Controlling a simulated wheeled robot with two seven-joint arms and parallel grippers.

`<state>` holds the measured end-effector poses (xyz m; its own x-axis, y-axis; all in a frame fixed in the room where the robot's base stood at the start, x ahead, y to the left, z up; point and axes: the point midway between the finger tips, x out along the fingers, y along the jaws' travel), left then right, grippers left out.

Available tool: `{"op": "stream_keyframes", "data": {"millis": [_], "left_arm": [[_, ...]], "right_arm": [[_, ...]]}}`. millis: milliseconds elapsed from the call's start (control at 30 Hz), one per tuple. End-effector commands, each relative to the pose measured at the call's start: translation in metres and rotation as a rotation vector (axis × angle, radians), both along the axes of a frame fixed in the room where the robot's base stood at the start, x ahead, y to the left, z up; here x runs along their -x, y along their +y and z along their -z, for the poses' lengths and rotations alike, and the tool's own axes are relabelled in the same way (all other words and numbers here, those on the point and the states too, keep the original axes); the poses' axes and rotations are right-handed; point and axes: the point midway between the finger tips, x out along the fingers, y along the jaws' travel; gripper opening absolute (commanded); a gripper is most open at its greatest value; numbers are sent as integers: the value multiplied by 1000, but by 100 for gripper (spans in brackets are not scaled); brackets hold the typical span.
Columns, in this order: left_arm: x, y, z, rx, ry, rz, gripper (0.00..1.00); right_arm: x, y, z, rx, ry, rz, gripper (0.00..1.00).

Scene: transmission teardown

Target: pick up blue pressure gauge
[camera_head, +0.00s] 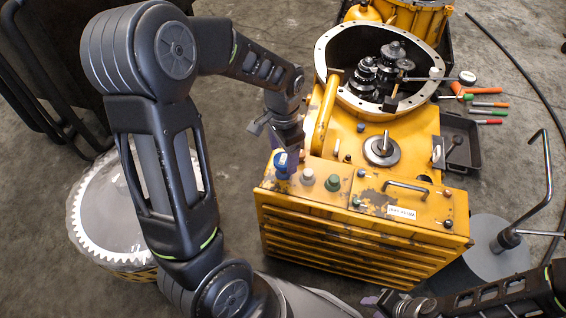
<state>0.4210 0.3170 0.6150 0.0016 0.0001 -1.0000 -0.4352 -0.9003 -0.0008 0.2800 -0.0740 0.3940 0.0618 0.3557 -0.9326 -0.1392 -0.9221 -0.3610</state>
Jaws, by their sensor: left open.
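The blue pressure gauge (282,168) stands at the left end of the yellow transmission housing's front top, beside a pale round cap (307,176). My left arm reaches over from the left, and my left gripper (290,148) points down just above and behind the gauge. It is open; its fingertips are small and partly hidden, and I cannot tell whether they touch the gauge. My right gripper (392,304) is low at the bottom edge, away from the gauge, and its jaws are not clear.
The yellow housing (360,230) carries a green cap (333,183), a handle and an open bell with gears (385,75). Screwdrivers (490,104) and a black tray (462,140) lie at right. A metal stand (500,250) is at lower right, a large toothed ring (85,215) at left.

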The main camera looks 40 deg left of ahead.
Motion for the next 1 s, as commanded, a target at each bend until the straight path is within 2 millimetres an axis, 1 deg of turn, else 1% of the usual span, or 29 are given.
{"op": "stream_keyframes", "data": {"millis": [33, 133, 200, 300, 933, 1000], "left_arm": [[1, 0, 10, 0, 4, 0, 72], [1, 1, 26, 0, 5, 0, 72], [0, 1, 36, 0, 4, 0, 72], [0, 1, 43, 1, 3, 0, 72], [0, 1, 44, 2, 0, 0, 72], [0, 1, 44, 2, 0, 0, 66]], "right_arm": [[0, 0, 5, 0, 0, 0, 36], [0, 0, 11, 0, 0, 1, 36], [0, 0, 13, 0, 0, 1, 36], [0, 0, 14, 0, 0, 1, 36], [0, 0, 14, 0, 0, 1, 36], [0, 0, 14, 0, 0, 1, 36]]}}
